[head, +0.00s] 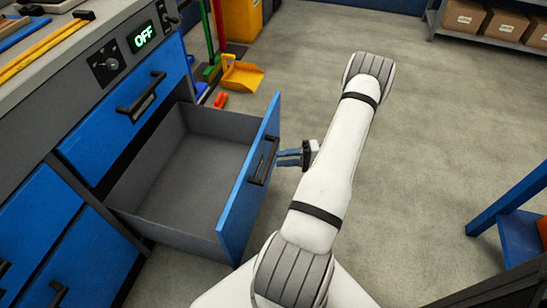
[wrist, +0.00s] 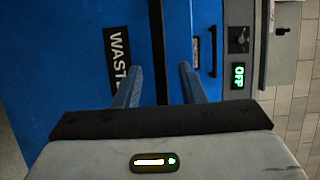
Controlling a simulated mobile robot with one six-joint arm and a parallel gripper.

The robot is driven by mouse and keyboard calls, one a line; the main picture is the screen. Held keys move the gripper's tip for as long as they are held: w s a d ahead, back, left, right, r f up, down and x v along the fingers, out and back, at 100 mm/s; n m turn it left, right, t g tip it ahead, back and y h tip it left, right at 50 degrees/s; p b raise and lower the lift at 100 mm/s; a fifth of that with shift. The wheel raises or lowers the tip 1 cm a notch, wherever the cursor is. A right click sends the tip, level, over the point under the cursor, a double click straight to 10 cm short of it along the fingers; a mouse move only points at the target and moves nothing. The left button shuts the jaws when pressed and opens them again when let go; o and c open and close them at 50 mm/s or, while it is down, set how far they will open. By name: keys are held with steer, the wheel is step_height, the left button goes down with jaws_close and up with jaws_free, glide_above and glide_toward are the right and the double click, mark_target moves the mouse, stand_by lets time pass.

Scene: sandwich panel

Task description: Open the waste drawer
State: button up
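The waste drawer (head: 245,195) is pulled well out of the cabinet, its empty grey inside showing in the head view. Its blue front carries a black bar handle (head: 262,160). The wrist view shows the blue front (wrist: 60,60) with a WASTE label (wrist: 117,60). My gripper (head: 280,157) is just outside the front, with its fingertips close to the handle. In the wrist view, the two blue fingers of my gripper (wrist: 158,85) are apart, with a dark strip between them. I cannot tell whether they touch the handle.
A closed blue drawer (head: 125,100) with a handle sits above, beside a green OFF display (head: 141,37). A yellow dustpan (head: 242,76) lies behind the drawer. A blue-legged table (head: 510,200) stands at right. The floor between is clear.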

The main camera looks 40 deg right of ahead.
steer(key=v, duration=0.2)
steer(key=shift+s+d, duration=0.2)
steer(key=shift+d, duration=0.15)
steer(key=w+a+r+n+g+h+p, duration=0.15)
steer(key=a+r+g+p, duration=0.5)
steer(key=r, duration=0.75)
steer(key=w+a+r+n+g+h+p, duration=0.1)
steer(key=a+r+n+g+h+p, duration=0.25)
steer(key=a+r+p, duration=0.75)
steer(key=s+a+r+t+h+p, duration=0.1)
steer(key=s+a+r+h+p, duration=0.2)
steer(key=r, duration=0.7)
steer(key=s+a+r+n+t+h+p, duration=0.1)
steer(key=s+a+r+h+p, duration=0.2)
steer(key=r, duration=0.8)
steer(key=s+a+r+t+h+p, duration=0.1)
steer(key=a+r+h+p, duration=0.3)
steer(key=r, duration=0.7)
steer(key=shift+s+a+r+p, duration=0.25)
steer(key=shift+s+a+p, duration=0.25)
steer(key=shift+s+p, duration=0.5)
